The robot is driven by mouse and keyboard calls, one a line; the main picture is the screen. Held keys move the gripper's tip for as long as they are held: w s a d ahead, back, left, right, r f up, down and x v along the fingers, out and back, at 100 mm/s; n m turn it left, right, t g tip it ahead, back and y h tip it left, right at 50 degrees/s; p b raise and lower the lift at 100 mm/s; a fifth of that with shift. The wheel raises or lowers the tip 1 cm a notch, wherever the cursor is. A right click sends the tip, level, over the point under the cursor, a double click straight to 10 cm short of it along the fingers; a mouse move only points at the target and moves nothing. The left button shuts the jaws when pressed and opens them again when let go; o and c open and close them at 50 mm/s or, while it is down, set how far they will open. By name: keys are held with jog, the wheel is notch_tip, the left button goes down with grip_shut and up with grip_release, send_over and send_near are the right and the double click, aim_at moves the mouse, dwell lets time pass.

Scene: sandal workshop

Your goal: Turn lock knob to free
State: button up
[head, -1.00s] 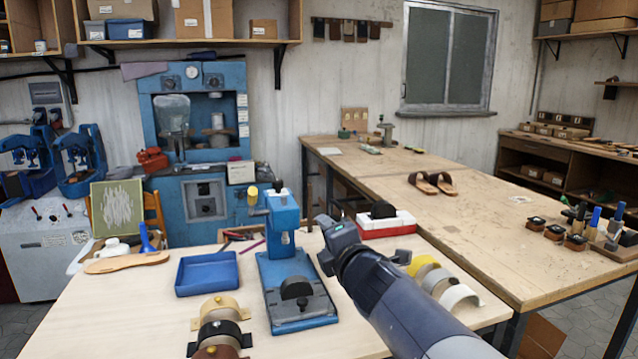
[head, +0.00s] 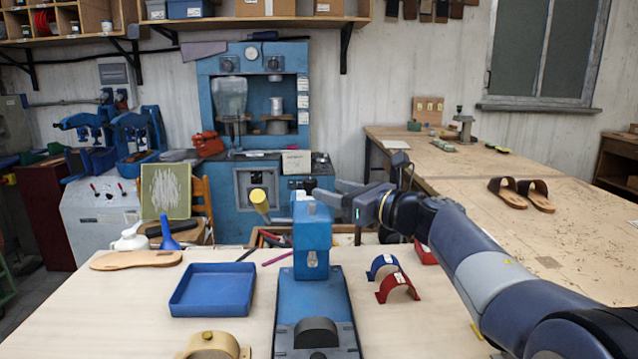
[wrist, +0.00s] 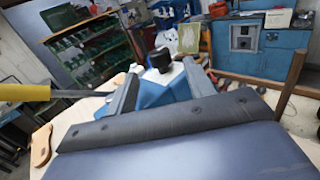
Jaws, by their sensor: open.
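The blue press (head: 312,235) stands on the light wooden table, with a yellow-ended lever (head: 259,200) at its upper left. A black knob (wrist: 160,60) shows in the wrist view, ahead of and between my two fingers, near blue metal of the press. I take it to be the lock knob; its turn position cannot be read. My gripper (head: 338,193) is open and empty, close to the top right of the press head. In the wrist view my fingers (wrist: 158,78) are spread either side of the knob, and contact cannot be told.
A blue tray (head: 213,290) lies left of the press. A wooden sole (head: 136,260) lies further left. Blue and red strap forms (head: 398,288) stand to the right, below my arm. A tan form (head: 214,346) is at the front. A yellow bar (wrist: 25,92) crosses the wrist view's left edge.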

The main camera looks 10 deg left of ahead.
aim_at(316, 185)
jog(key=x, duration=0.5)
jog(key=shift+w+a+p, duration=0.1)
jog(key=shift+a+p, duration=0.05)
jog(key=shift+p, duration=0.2)
jog(key=shift+c, duration=0.5)
jog(key=c, duration=0.9)
jog(key=shift+o, duration=0.2)
